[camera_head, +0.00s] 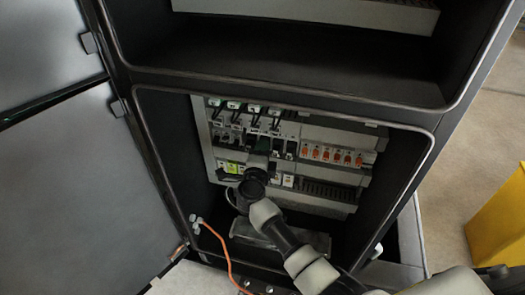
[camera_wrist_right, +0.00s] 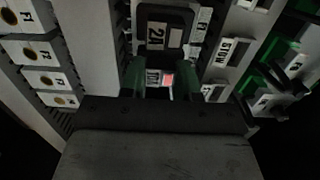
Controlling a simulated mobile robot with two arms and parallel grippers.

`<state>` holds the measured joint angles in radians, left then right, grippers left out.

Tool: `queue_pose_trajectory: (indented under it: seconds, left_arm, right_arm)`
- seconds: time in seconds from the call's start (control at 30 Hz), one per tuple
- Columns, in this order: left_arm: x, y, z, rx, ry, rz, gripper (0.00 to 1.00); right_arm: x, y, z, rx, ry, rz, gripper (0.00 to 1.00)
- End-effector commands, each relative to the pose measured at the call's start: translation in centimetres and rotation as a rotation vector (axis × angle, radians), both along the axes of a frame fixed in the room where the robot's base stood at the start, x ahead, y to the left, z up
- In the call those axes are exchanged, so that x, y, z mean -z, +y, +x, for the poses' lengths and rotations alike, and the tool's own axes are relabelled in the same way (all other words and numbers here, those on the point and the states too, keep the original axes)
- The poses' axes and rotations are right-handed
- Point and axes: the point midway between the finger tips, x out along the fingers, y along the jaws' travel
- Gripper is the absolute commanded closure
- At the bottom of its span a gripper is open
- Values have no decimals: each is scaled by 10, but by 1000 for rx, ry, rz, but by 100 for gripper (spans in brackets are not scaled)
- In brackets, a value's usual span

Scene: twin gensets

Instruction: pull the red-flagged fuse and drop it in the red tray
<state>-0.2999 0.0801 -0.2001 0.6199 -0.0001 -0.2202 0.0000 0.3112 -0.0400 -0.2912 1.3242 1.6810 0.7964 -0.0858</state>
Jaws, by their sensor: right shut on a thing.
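The red-flagged fuse (camera_wrist_right: 167,79) shows in the wrist view as a small white piece with a red patch, between the two green fingers of my right gripper (camera_wrist_right: 160,82). The fingers are shut on it. In the head view my right gripper (camera_head: 258,163) reaches into the lower cabinet bay, and the gripper and wrist hide the fuse. My left gripper is not in view. I see no red tray in either view.
Rows of breakers and terminals (camera_head: 240,125) surround the gripper, with several orange-marked modules (camera_head: 336,156) to the right. Open cabinet doors (camera_head: 90,190) stand at the left. An orange cable (camera_head: 222,240) hangs over the bay's lower lip. A yellow box (camera_head: 498,222) stands at the right.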

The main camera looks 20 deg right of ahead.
Motion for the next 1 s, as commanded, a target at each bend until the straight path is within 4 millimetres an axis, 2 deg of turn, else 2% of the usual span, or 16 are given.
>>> queue_pose_trajectory:
  seconds: [1.0]
  left_arm:
    - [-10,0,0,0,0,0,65]
  right_arm:
    - [1,14,-19,-1,2,1,97]
